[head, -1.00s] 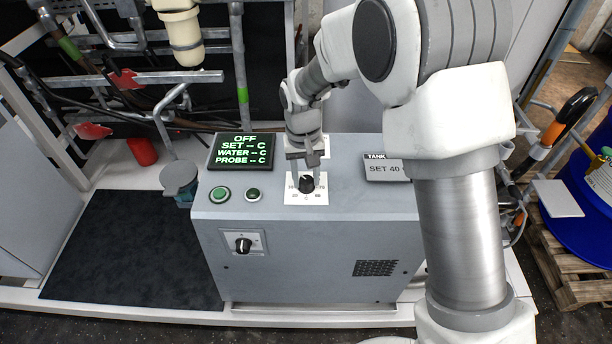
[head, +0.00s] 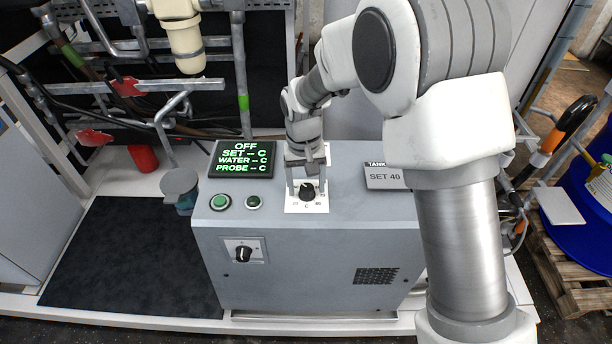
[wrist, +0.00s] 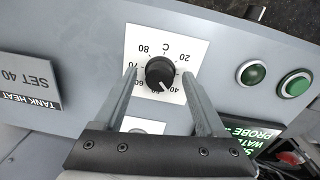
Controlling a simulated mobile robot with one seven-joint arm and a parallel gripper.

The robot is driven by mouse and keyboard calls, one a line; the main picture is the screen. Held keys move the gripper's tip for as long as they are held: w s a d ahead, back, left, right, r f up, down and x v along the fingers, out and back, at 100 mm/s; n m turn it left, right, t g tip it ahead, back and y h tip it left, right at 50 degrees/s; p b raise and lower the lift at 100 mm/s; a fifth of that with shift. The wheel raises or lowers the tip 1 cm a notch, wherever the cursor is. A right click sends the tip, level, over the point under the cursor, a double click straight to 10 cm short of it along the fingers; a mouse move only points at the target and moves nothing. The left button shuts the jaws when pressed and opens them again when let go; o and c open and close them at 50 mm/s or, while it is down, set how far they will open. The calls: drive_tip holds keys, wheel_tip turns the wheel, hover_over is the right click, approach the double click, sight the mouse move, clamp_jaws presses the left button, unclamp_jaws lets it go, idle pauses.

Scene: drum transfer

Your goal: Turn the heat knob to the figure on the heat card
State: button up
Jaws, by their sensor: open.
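The heat knob (head: 307,191) is black with a white pointer line, on a white dial plate (head: 318,207) on top of the grey cabinet. In the wrist view the knob (wrist: 160,73) has its pointer toward the bottom, near the 40 side; the figures there are partly hidden. The heat card (head: 384,177) reads "SET 40", and its "TANK HEAT" heading shows in the wrist view (wrist: 28,85). My gripper (wrist: 159,73) is open, with one finger on each side of the knob and gaps visible. It also shows over the knob in the head view (head: 306,186).
The display (head: 243,159) reads OFF, with dashes for SET, WATER and PROBE. Another black knob (head: 243,253) is on the cabinet front.

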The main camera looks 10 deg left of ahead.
sight(304, 188)
wheel_tip(304, 188, up, 17)
drive_tip(key=p, duration=0.2)
drive_tip(key=shift+a+r, duration=0.2)
drive_tip(key=shift+a, duration=0.1)
drive_tip(key=shift+s, duration=0.1)
drive_tip(key=s+d+r+m+t+p, duration=0.1)
drive_tip(key=s+d+r, duration=0.2)
drive_tip(key=d+r, duration=0.35)
drive_tip(key=s+d+r+m+t+p, duration=0.1)
drive_tip(key=s+d+r, duration=0.25)
drive_tip(key=d, duration=0.55)
drive_tip(key=s+d+m+t, duration=0.2)
drive_tip(key=s+d+t, duration=0.1)
drive_tip(key=s+d, duration=0.9)
drive_tip(key=shift+s+p, duration=0.35)
drive_tip(key=shift+p, duration=0.1)
